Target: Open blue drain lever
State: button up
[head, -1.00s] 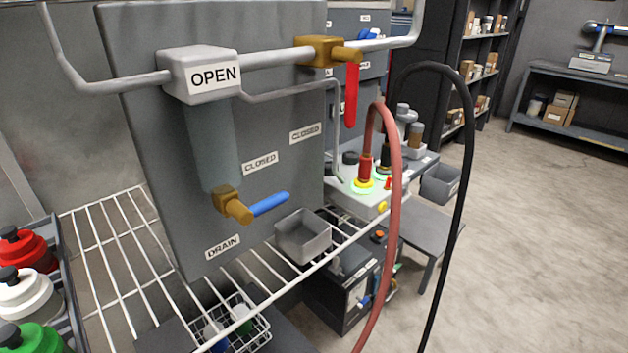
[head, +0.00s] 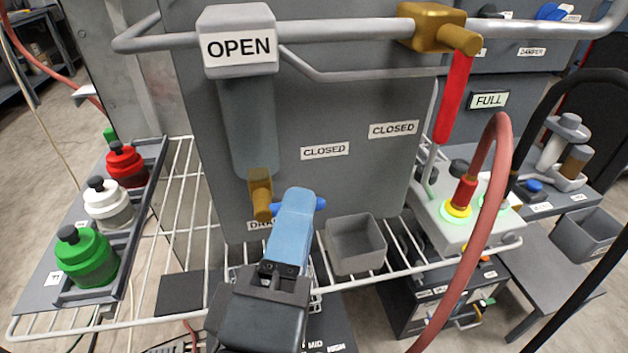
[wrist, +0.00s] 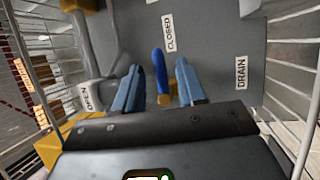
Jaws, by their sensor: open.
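The blue drain lever (head: 320,204) sticks out to the right from the lower brass valve (head: 261,195), under the clear filter bowl. My gripper (head: 296,205) is in front of it in the head view and hides its middle. In the wrist view the blue lever (wrist: 159,68) lies between my two open blue fingers (wrist: 158,88), with a gap on both sides. The lever's root at the brass valve (wrist: 166,100) shows between the fingers. The DRAIN label (head: 262,224) is partly hidden by my gripper.
A red lever (head: 453,98) hangs from the upper brass valve at right. A grey bin (head: 356,250) sits on the wire shelf (head: 180,190) right of my gripper. Colored bottles (head: 108,205) stand in a tray at left. A red hose (head: 478,235) arcs at right.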

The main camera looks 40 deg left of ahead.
jog(key=x, duration=0.5)
jog(key=shift+p, duration=0.4)
jog(key=shift+s, duration=0.1)
grip_shut()
